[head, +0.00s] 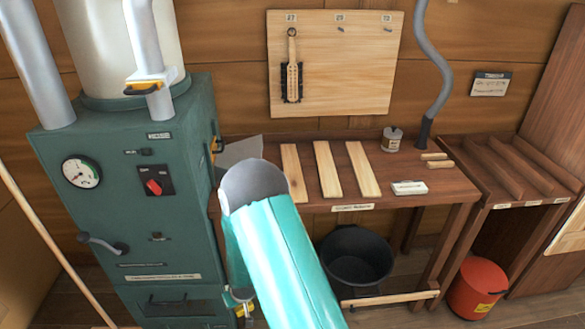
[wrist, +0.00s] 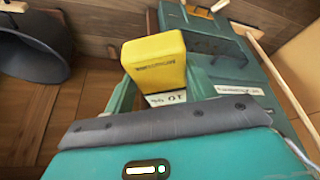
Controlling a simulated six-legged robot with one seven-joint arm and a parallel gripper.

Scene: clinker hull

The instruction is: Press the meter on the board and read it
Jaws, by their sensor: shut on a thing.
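My gripper (wrist: 164,88) is shut on a yellow block-shaped meter (wrist: 154,60) with dark lettering on its face. A white strip with dark characters, perhaps "10" and more, shows at the near end of the meter; I cannot read it all. In the head view my teal arm hangs down between the green machine and the bench and hides most of the gripper. Three pale boards (head: 293,172), (head: 327,169), (head: 362,169) lie side by side on the workbench (head: 416,184), above and right of my gripper. The meter is apart from them.
The green machine (head: 120,230) with gauge and lever stands close at left. A black bucket (head: 357,262) is under the bench, and a red bin (head: 476,287) stands right. A tool (head: 291,75) hangs on the wall panel (head: 350,90). A white block (head: 409,187) and a tin (head: 392,140) sit on the bench.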

